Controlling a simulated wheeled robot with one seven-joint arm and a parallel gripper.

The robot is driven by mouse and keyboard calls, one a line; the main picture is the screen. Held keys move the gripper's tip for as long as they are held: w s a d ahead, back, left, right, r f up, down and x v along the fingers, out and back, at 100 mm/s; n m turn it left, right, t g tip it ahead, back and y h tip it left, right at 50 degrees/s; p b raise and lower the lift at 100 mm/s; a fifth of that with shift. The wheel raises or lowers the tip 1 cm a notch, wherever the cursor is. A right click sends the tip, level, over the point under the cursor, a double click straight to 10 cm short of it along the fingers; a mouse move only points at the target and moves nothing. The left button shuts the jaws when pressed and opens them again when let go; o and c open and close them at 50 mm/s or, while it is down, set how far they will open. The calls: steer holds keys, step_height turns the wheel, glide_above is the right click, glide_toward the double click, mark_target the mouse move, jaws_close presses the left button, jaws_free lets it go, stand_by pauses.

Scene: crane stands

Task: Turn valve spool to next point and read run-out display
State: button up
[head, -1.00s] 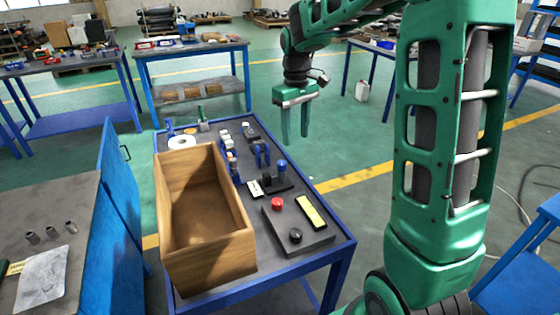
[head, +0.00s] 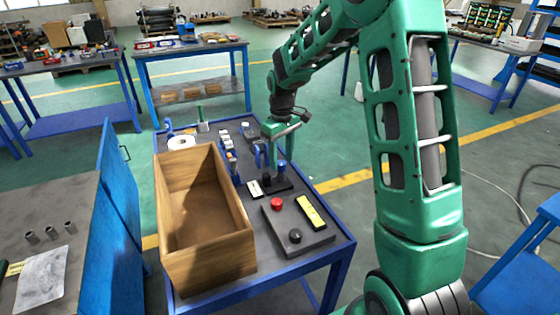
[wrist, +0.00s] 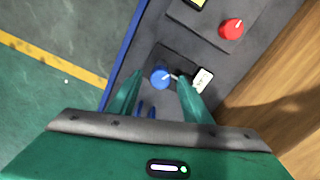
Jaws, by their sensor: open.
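The valve spool's blue knob (head: 281,167) stands on a small black base (head: 279,187) on the blue-framed bench. In the wrist view the blue knob (wrist: 160,78) has a white pointer line toward the right. A small white display (head: 255,188) lies beside the base; it also shows in the wrist view (wrist: 203,80), but its reading is too small to make out. My green gripper (head: 279,155) is open above the knob. In the wrist view the fingertips (wrist: 160,82) appear on either side of the knob; contact cannot be told.
A wooden box (head: 247,222) fills the bench's left side. Blue uprights (head: 258,150) stand close behind the knob.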

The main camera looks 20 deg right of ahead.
steer(key=shift+f, duration=0.5)
steer(key=c, duration=1.1)
steer(key=shift+o, duration=0.2)
